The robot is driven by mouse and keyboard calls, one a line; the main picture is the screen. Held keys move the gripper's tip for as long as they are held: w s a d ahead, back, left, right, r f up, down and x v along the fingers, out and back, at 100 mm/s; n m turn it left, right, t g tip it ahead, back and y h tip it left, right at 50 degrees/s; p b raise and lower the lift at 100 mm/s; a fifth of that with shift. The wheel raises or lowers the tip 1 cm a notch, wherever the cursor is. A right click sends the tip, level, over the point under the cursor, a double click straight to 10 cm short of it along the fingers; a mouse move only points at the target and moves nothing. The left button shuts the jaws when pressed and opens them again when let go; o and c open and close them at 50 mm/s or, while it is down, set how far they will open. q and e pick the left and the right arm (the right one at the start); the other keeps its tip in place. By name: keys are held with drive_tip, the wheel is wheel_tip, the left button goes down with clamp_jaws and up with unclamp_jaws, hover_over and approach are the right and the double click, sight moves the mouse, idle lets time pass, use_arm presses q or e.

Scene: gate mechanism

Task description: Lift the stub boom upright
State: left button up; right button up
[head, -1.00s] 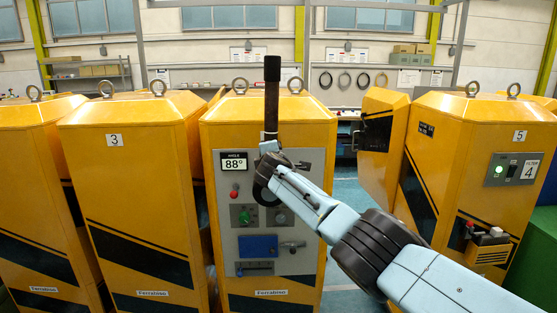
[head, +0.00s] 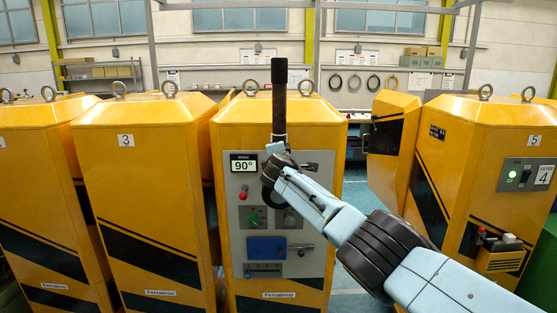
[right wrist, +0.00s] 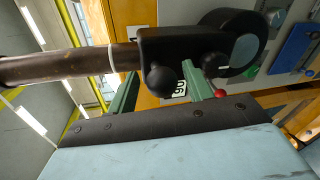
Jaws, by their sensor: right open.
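The stub boom (head: 279,98) is a short dark bar standing upright on the front of the middle yellow cabinet. The angle display (head: 243,163) beside it reads 90°. In the right wrist view the boom (right wrist: 70,65) runs out to the left from a dark pivot bracket (right wrist: 185,45) with a round black ball knob (right wrist: 161,80). My right gripper (head: 276,165) is at the boom's base. Its green fingers (right wrist: 160,88) are apart on either side of the knob; whether they touch it I cannot tell. My left gripper is out of view.
The cabinet's grey panel has a red-knobbed lever (head: 243,193), a green button (head: 252,218) and a blue plate (head: 266,247) below my right arm. Other yellow cabinets stand at left (head: 130,180) and right (head: 480,150). A gap opens right of the middle cabinet.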

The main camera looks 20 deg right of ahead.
drive_tip(key=shift+s, duration=0.1)
drive_tip(key=v, duration=1.3)
idle(0.4)
drive_tip(key=shift+s+a, duration=0.1)
